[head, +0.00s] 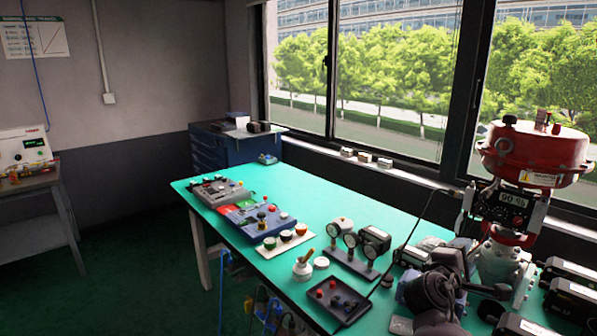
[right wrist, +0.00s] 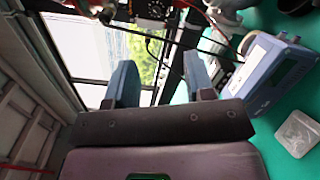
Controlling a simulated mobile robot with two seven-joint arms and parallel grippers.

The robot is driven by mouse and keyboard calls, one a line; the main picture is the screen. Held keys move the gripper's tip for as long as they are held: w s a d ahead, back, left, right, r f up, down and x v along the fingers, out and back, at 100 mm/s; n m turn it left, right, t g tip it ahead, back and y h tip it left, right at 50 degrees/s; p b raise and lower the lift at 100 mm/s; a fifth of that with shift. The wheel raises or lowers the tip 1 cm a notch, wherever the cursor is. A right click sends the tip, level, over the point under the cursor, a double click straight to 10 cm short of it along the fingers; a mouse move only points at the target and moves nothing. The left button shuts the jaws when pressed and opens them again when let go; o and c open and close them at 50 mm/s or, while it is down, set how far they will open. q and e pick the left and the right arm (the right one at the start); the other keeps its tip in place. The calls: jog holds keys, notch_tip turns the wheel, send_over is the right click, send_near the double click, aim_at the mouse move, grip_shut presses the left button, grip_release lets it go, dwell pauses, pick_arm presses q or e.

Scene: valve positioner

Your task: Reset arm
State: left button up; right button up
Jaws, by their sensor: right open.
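The valve unit, with a red actuator (head: 535,155) on top and a black positioner with a lit display (head: 511,199), stands at the right end of the green table (head: 262,190). Part of the positioner (right wrist: 152,10) shows at the top of the right wrist view. My right gripper (right wrist: 160,68) is open there, its two blue-grey fingers apart with nothing between them. In the head view, dark arm parts low at the right are probably mine, but I cannot make out the fingers. My left gripper is not in view.
A black tray (head: 336,301), a stand with gauges (head: 350,262) and control boxes (head: 258,221) are on the table. Black boxes (head: 572,297) crowd its right end. In the right wrist view, a blue-and-white device (right wrist: 270,72) is right of the fingers. The table's middle has some clear room.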

jog(key=w+a+m+t+y, duration=0.2)
jog(key=a+m+t+y, duration=0.2)
jog(key=a+m+y, duration=0.15)
jog(key=s+a+f+m+y, duration=0.2)
jog(key=s+a+f+y, duration=0.1)
jog(key=s+f+y, duration=0.3)
jog(key=s+f+m+g+y, duration=0.1)
jog(key=s+f+m+g, duration=0.1)
jog(key=s+f, duration=0.9)
jog(key=s+f+m+g+y, duration=0.1)
jog(key=s+f+g, duration=0.1)
jog(key=s+f, duration=1)
jog(key=s, duration=0.6)
jog(key=shift+f+m, duration=0.3)
jog(key=shift+m, duration=0.05)
dwell(1.2)
